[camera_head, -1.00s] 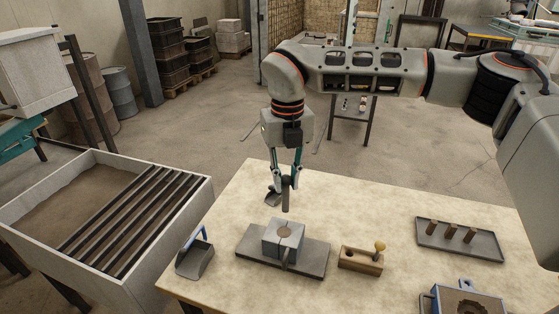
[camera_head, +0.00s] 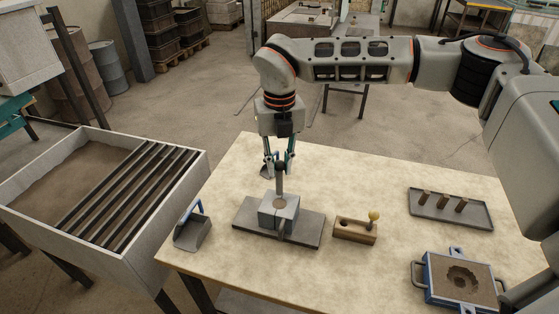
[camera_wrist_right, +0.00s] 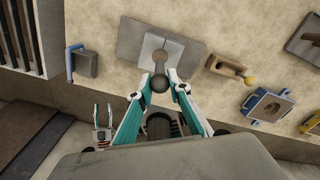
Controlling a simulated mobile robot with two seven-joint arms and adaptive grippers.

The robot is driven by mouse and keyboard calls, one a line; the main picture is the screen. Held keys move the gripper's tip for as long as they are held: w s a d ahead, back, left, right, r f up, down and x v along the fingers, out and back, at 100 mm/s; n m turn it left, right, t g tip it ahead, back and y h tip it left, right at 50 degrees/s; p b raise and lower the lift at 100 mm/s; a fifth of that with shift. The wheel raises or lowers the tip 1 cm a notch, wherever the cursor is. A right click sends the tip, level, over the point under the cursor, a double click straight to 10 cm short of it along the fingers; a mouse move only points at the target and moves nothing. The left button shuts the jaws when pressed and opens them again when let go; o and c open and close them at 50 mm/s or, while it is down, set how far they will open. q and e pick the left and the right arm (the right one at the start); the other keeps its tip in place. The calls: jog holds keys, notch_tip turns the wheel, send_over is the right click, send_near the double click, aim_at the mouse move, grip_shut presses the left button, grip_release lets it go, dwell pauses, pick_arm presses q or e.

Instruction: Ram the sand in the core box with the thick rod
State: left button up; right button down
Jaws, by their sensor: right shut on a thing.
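My right gripper (camera_head: 279,165) is shut on the thick grey rod (camera_head: 280,184), which hangs upright below the fingers. The rod's dark rounded top (camera_wrist_right: 160,83) shows between the fingertips (camera_wrist_right: 166,80) in the right wrist view. The grey core box (camera_head: 270,212) stands on a dark plate (camera_head: 310,232) and has a round opening with brownish sand (camera_head: 281,204). The rod's lower end is at the far side of that opening; I cannot tell whether it touches the sand. My left gripper (camera_wrist_right: 104,113) shows only in the right wrist view, low at the left, fingers apart and empty.
A scoop (camera_head: 192,230) lies left of the plate. A wooden block with a yellow-knobbed piece (camera_head: 356,229) is to its right. A tray (camera_head: 478,217) with small cylinders and a blue-framed mould (camera_head: 435,292) are further right. A sand bin (camera_head: 170,244) stands left of the table.

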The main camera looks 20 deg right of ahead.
jog(key=shift+f+b, duration=0.3)
jog(key=shift+b, duration=0.1)
jog(key=shift+r, duration=0.1)
dwell(0.7)
dwell(0.3)
